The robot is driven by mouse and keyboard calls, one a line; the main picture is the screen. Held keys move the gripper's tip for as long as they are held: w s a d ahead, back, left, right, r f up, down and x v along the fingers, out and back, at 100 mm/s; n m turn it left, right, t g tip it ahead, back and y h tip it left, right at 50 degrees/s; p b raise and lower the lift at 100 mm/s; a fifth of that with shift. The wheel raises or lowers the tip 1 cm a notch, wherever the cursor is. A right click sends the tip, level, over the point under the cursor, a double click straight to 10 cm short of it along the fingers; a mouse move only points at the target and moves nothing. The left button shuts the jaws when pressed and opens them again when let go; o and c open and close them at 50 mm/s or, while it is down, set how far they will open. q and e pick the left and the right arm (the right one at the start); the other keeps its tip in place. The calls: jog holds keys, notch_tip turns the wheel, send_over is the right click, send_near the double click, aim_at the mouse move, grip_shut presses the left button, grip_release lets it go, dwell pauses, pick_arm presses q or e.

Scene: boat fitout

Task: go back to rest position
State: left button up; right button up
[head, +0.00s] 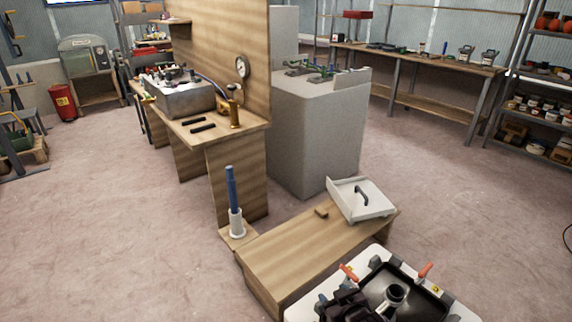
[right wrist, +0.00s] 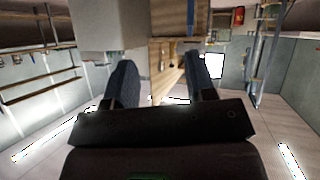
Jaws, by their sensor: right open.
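My right gripper (right wrist: 165,78) is open in the right wrist view, with its two dark fingers apart and nothing between them. In the head view, the dark shape of my right gripper (head: 350,303) shows at the bottom edge, in front of a white unit with a black basin (head: 425,299); its fingers are hard to make out there. My left gripper is not in the head view.
A low wooden bench (head: 285,262) bears a white hatch lid (head: 374,205) with a dark handle. Behind stand a tall grey block (head: 318,135) and a wooden workbench (head: 240,140). A blue-handled tool (head: 231,188) stands upright nearby. Open floor (head: 110,230) lies at the left.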

jog(key=s+d+r+m+t+h+p, duration=0.1)
jog(key=s+d+r, duration=0.2)
jog(key=s+d, duration=0.35)
jog(key=s+d+r+m+t+h+p, duration=0.1)
jog(key=s+d+r+m+p, duration=0.2)
jog(key=s, duration=0.6)
jog(key=s+d+f+g+h, duration=0.1)
jog(key=s+d, duration=0.1)
jog(key=s, duration=0.4)
jog(key=s+d+f+g, duration=0.1)
jog(key=s+d+f, duration=0.1)
jog(key=s, duration=0.5)
jog(key=shift+d+f+h, duration=0.2)
jog(key=shift+d+h, duration=0.2)
jog(key=shift+d, duration=0.45)
jog(key=shift+s, duration=0.1)
jog(key=shift+c, duration=0.7)
jog(key=shift+s, duration=0.1)
